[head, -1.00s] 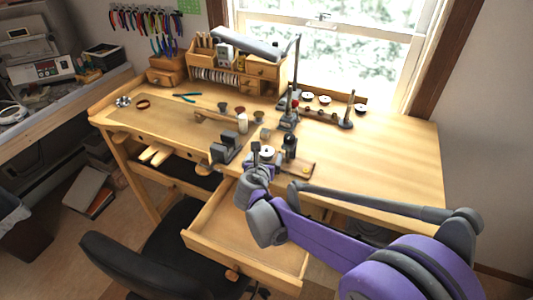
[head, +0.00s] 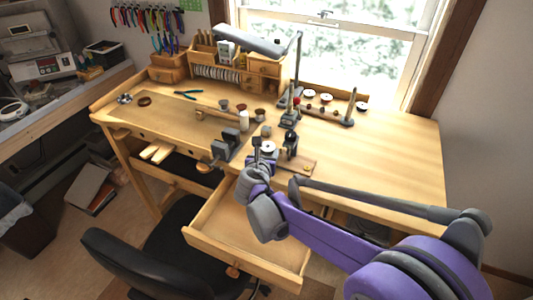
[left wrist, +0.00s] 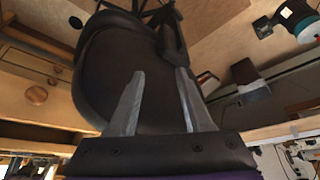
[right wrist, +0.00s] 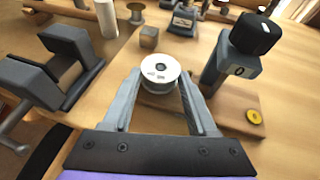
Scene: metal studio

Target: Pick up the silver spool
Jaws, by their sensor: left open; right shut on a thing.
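The silver spool (right wrist: 160,72), with a pale round top and a dark centre hole, sits between the fingertips of my right gripper (right wrist: 160,82) in the right wrist view. The right gripper is shut on it. In the head view the spool (head: 267,147) shows at the bench's front, just beyond my right gripper (head: 262,155). I cannot tell whether its underside touches the bench. My left gripper (left wrist: 160,72) is open and empty in the left wrist view, with the black chair beyond it; it is outside the head view.
A dark vise (right wrist: 52,68) stands left of the spool, and a dark-capped grey tool (right wrist: 236,52) stands close on the right by a wooden board (right wrist: 225,110). A small cube (right wrist: 149,37) lies behind. An open drawer (head: 235,265) and black chair (head: 125,262) are below.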

